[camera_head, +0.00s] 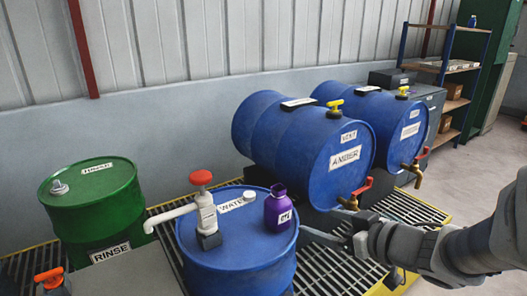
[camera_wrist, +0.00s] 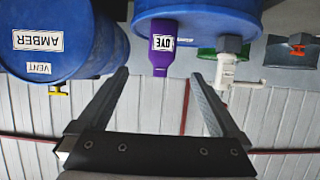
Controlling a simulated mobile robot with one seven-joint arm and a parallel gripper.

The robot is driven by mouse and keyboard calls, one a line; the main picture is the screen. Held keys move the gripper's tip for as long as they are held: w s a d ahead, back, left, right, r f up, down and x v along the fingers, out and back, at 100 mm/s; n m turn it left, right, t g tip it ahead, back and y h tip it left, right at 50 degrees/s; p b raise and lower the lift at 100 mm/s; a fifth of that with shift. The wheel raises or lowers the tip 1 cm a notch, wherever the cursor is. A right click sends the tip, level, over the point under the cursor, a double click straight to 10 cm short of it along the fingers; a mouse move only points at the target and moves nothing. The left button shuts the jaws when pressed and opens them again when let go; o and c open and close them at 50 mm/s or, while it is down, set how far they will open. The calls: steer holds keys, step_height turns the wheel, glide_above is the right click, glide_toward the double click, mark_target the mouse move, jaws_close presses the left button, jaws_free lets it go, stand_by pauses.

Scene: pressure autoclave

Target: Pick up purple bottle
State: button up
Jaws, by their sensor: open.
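The purple bottle (camera_head: 278,210) stands upright on top of the blue drum labelled WATER (camera_head: 240,255), near its right side.
A white pump with a red knob (camera_head: 202,200) stands on the drum, left of the bottle. A small white cap (camera_head: 249,195) is behind the bottle. Blue drums, one labelled AMBER (camera_head: 345,160), lie behind with red-handled taps. A green drum (camera_head: 95,205) stands left.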

steer(key=p, duration=0.8)
glide_toward(287, 212)
steer(key=w+a, duration=0.2)
steer(key=x, duration=0.1)
steer(key=b+x, duration=0.1)
steer(key=x, duration=0.1)
steer(key=f+b+x, duration=0.1)
steer(key=x, duration=0.1)
steer(key=shift+d, duration=0.3)
steer(key=b+x, duration=0.1)
steer(key=x, duration=0.4)
steer(key=shift+w+a+b, duration=0.15)
steer(key=shift+a+b, duration=0.2)
steer(key=shift+a, duration=0.05)
steer(key=shift+r, duration=0.1)
jaws_close()
